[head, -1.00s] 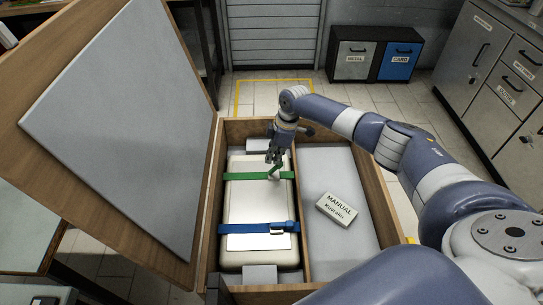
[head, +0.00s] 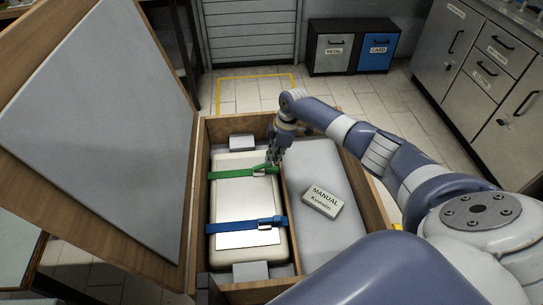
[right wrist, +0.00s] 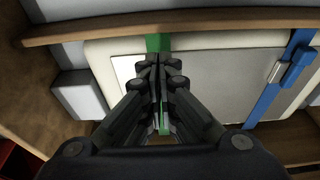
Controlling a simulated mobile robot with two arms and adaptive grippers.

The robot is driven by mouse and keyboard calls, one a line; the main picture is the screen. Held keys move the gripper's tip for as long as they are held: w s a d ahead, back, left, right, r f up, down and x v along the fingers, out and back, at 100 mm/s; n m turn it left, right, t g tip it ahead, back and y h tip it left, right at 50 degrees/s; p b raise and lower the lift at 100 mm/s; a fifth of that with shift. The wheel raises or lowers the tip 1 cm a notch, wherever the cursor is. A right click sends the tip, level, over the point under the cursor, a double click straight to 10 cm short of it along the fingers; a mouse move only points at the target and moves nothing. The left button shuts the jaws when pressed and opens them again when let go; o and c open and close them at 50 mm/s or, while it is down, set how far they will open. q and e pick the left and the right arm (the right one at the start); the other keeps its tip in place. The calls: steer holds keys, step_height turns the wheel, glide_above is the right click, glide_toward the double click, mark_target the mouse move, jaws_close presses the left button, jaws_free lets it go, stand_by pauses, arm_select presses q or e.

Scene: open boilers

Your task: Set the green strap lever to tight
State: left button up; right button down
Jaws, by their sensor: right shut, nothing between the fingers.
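The green strap (head: 228,174) runs across the upper part of a cream boiler unit (head: 218,195) in an open wooden crate. Its buckle (head: 259,172) and green lever (head: 271,168) are at the strap's right end. The lever looks low, close to the strap, but my fingers partly cover it. My right gripper (head: 273,161) is shut and empty, pointing down at the lever end. In the right wrist view, the green strap (right wrist: 158,42) shows beyond the closed fingers (right wrist: 160,65), and I cannot tell whether they touch the lever. My left gripper is not in view.
A blue strap (head: 225,226) with a buckle crosses the unit's lower part. A "MANUAL" box (head: 322,201) lies on grey padding (head: 310,165) in the right compartment. The crate's open lid (head: 95,130) stands at left. Metal and card bins (head: 350,50) are at the back.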

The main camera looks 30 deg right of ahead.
steer(key=shift+s+d+f, duration=0.15)
steer(key=shift+d+f, duration=0.15)
steer(key=shift+f, duration=0.1)
stand_by(0.7)
steer(key=shift+a, duration=0.15)
stand_by(0.3)
steer(key=shift+w+a+f+b, duration=0.1)
steer(key=shift+w+a+b, duration=0.25)
steer(key=shift+a, duration=0.35)
steer(key=v, duration=1.2)
steer(key=shift+d, duration=0.4)
steer(key=shift+s, duration=0.1)
